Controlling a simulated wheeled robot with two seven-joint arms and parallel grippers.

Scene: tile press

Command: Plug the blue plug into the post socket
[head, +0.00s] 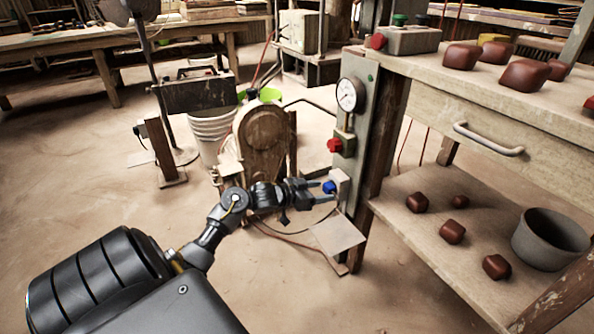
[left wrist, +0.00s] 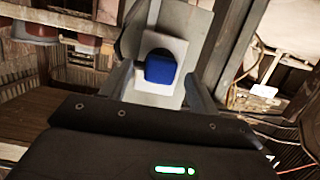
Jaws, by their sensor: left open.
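The blue plug (head: 329,187) is at the face of the pale socket box (head: 342,182) on the post (head: 359,140). In the left wrist view the blue plug (left wrist: 160,67) sits against the light square socket plate (left wrist: 177,48); how deep it sits I cannot tell. My left gripper (head: 322,190) is open, with its fingers reaching toward the plug, one on each side. In the left wrist view the fingers (left wrist: 160,88) stand apart with gaps to the plug. My right gripper is not in view.
A gauge (head: 348,95) and a red button (head: 334,146) are on the post above the socket. A small plate (head: 337,234) juts out below. A workbench with a shelf (head: 400,190) holding brown lumps and a grey pot (head: 550,240) stands right. A wooden machine (head: 262,140) stands behind my gripper.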

